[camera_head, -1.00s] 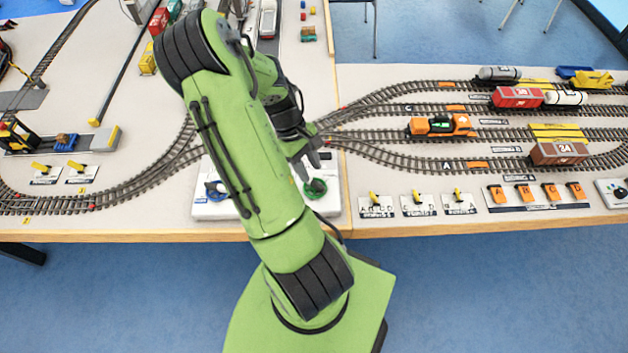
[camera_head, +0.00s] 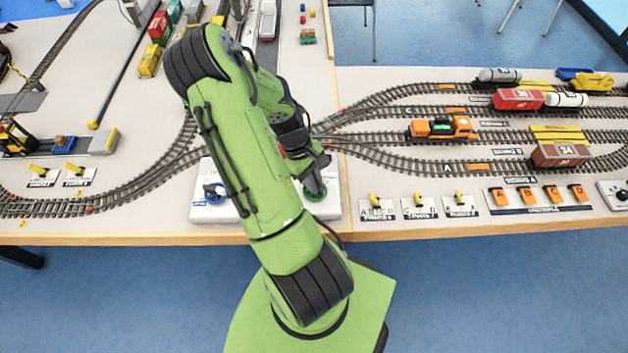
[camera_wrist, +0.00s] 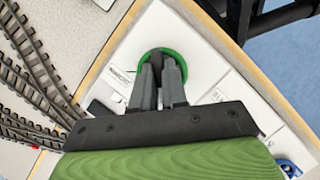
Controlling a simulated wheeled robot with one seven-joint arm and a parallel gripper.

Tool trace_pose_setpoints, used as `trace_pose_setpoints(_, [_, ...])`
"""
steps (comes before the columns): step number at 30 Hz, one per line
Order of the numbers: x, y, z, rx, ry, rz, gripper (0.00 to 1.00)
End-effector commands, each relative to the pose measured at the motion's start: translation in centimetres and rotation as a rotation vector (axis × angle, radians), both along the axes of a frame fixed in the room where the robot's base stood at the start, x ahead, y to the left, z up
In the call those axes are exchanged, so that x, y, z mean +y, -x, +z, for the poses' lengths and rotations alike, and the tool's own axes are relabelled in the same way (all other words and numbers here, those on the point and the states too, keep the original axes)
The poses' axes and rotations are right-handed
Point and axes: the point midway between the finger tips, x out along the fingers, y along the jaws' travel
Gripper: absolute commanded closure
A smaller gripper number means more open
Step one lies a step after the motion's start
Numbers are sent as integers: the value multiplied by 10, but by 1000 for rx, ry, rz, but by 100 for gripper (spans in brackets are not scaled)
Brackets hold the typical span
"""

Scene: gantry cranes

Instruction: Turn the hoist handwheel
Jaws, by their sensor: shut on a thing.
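A green handwheel (camera_head: 317,196) sits on the white panel (camera_head: 335,208) at the table's front edge; most of it is hidden under my gripper. In the wrist view its green rim (camera_wrist: 176,54) shows around my fingertips. My gripper (camera_wrist: 160,75) points down over it and is shut on its middle; it also shows in the head view (camera_head: 314,182). A blue handwheel (camera_head: 214,194) stands on the same panel to the left, partly beside my arm.
Model tracks (camera_head: 420,165) run behind and beside the panel. A brown wagon (camera_head: 560,154) and an orange locomotive (camera_head: 441,127) stand on the right. Yellow levers (camera_head: 419,199) and orange switches (camera_head: 525,194) line the front edge. Several containers (camera_head: 158,27) stand at the back left.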

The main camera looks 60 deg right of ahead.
Motion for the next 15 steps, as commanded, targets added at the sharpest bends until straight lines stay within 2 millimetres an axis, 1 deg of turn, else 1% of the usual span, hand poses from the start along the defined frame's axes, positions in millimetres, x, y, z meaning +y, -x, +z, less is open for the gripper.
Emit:
trace_pose_setpoints(8, [-1,0,0,-1,1,-58,100])
trace_pose_setpoints(15, [-2,1,0,-2,1,-217,100])
